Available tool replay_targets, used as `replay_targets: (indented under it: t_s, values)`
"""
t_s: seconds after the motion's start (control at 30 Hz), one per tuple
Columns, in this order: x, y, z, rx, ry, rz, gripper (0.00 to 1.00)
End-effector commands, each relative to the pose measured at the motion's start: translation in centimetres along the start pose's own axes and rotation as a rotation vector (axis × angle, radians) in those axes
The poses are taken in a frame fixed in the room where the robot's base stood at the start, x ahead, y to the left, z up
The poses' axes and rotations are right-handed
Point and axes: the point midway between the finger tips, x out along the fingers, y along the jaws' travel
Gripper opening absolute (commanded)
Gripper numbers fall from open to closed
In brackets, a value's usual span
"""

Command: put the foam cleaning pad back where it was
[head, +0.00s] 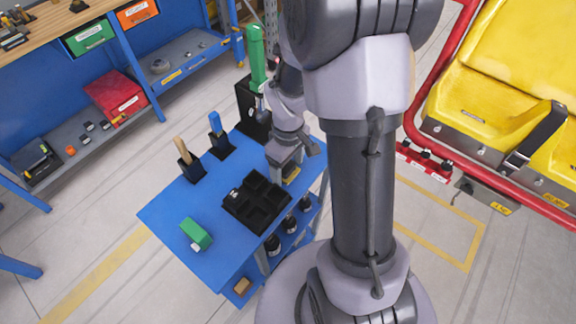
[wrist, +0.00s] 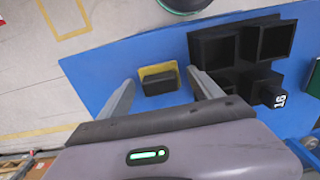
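A small dark block with yellow showing along its edges (wrist: 160,84) lies on the blue table; it may be the foam cleaning pad, but I cannot tell whether the yellow is part of it or a marking beneath. In the head view its yellow part shows (head: 291,174) at the table's right side, mostly hidden by my gripper (head: 293,160). In the wrist view my gripper (wrist: 160,78) is open, with one finger on each side of the block and blue surface showing between. I see no finger touching it.
A black compartment tray (head: 243,214) stands close beside the block. A green and white block (head: 197,233) lies at the table's front left. Holders with a wooden-handled tool (head: 183,150) and a blue-handled tool (head: 216,124) stand behind. A tall green item (head: 256,55) rises behind my gripper.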

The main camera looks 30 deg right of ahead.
Motion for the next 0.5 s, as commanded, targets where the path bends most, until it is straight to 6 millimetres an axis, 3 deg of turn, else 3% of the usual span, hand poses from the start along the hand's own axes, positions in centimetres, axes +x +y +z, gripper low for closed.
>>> replay_targets:
  t_s: [0.3,0.37,0.5]
  values:
    - [-0.5,0.0,0.0,0.000,0.000,0.000,0.76]
    - [-1.4,0.0,0.0,0.000,0.001,0.001,0.76]
    - [-5.5,0.1,-0.1,0.000,0.004,0.002,0.76]
